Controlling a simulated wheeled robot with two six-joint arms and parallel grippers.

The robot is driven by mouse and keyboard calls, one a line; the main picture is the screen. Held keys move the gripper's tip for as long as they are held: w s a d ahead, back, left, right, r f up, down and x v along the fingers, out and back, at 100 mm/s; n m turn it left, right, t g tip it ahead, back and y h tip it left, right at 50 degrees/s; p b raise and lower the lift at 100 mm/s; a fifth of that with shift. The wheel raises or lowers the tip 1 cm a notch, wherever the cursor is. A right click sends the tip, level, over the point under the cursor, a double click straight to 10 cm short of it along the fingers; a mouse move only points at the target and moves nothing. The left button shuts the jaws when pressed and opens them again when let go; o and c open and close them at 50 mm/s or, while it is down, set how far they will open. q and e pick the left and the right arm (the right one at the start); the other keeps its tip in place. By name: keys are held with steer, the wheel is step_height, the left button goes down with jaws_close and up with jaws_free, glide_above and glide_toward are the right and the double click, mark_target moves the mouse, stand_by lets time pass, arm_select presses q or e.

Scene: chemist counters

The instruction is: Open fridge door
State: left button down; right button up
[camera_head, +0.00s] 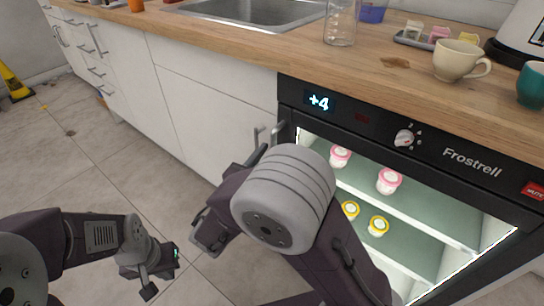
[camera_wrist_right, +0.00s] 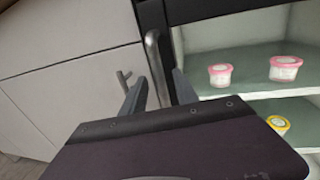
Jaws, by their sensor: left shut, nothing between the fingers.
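The fridge (camera_head: 470,158) is built in under the counter, with a black "Frostrell" panel and a "+4" display. Its lit shelves show through the front, and the door looks shut. The grey upright bar handle (camera_wrist_right: 154,60) is at the left edge of the fridge in the right wrist view. My right gripper (camera_wrist_right: 158,92) has its two fingers apart, one on each side of the handle, with gaps visible. In the head view my right wrist hides most of this. My left gripper (camera_head: 160,272) is shut and empty, low over the floor at lower left.
Pink-lidded tubs (camera_head: 389,181) and yellow-lidded tubs (camera_head: 378,226) stand on the shelves. White cabinets (camera_head: 190,110) with bar handles adjoin the fridge on the left. A cream cup (camera_head: 457,62) and a glass jar (camera_head: 341,25) stand on the counter.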

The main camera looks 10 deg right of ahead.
steer(key=shift+x, duration=1.05)
jaws_close()
stand_by(0.6)
